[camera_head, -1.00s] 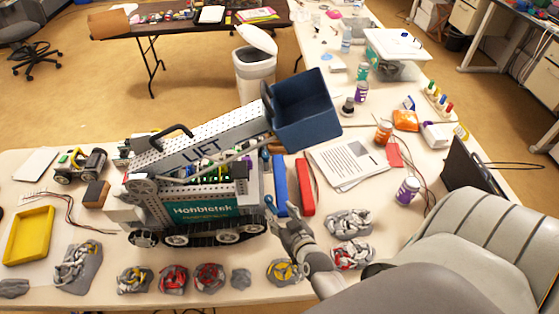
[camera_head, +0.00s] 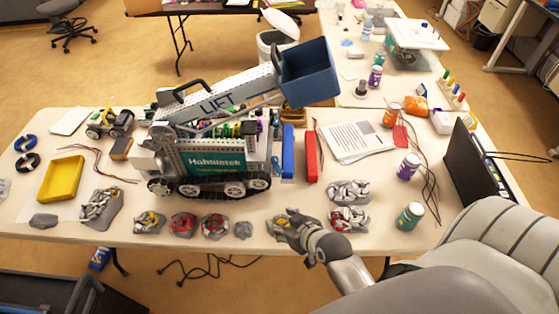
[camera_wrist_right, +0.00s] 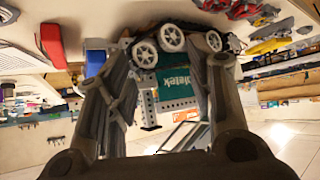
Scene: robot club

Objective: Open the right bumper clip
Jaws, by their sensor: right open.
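My right gripper (camera_head: 281,222) is open and empty near the table's front edge, apart from the robot. Its two fingers (camera_wrist_right: 150,85) frame the robot in the wrist view. My left gripper is not in view.
Several grey lumps with red or yellow parts, such as this one (camera_head: 183,224), line the front edge. A yellow tray (camera_head: 61,180) lies left. Papers (camera_head: 357,141), bottles (camera_head: 408,166) and a black laptop (camera_head: 470,160) are at the right.

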